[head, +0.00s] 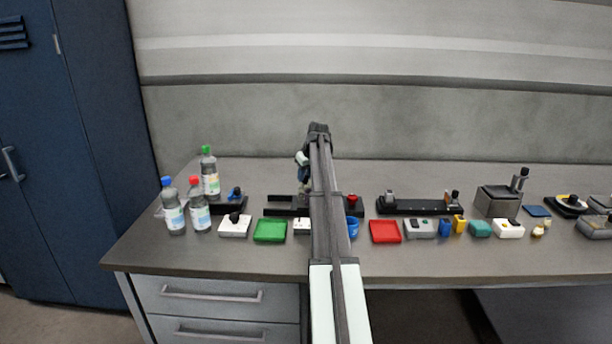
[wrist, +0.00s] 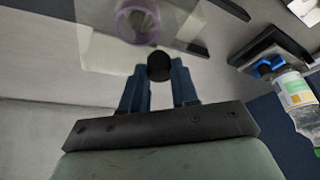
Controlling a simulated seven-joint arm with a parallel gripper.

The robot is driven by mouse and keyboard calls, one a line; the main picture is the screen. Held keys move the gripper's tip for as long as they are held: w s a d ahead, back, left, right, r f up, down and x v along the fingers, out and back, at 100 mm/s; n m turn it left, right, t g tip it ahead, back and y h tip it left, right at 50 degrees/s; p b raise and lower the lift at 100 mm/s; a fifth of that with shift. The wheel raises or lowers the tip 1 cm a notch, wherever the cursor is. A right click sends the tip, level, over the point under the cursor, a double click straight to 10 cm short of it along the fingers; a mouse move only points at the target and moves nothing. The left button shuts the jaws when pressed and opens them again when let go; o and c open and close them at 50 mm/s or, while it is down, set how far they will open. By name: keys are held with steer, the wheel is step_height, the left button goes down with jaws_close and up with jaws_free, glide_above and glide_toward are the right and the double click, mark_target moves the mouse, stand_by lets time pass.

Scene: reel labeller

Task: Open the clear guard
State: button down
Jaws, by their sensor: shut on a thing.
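In the wrist view my gripper (wrist: 158,76) has its two blue fingers on either side of a round black knob (wrist: 159,64), shut on it. The clear guard (wrist: 98,50) shows as a pale see-through panel just beyond the knob. A purple ring (wrist: 138,20) shows through or beside it. In the head view my gripper (head: 303,168) is above the dark base of the labeller (head: 282,205), largely behind my own arm. The guard and knob cannot be made out there.
Several bottles (head: 174,210) stand at the left end of the bench. A green tray (head: 270,230) and a red tray (head: 385,231) lie toward the front. A long black fixture (head: 418,206) sits to the right. The bench behind the row is clear.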

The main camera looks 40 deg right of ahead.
steer(key=w+a, duration=0.9)
steer(key=c, duration=1.2)
jaws_free()
steer(key=shift+w+a, duration=0.1)
steer(key=o, duration=0.4)
steer(key=shift+c, duration=0.2)
steer(key=d+v, duration=0.1)
steer(key=v, duration=1.3)
steer(key=shift+a, duration=0.45)
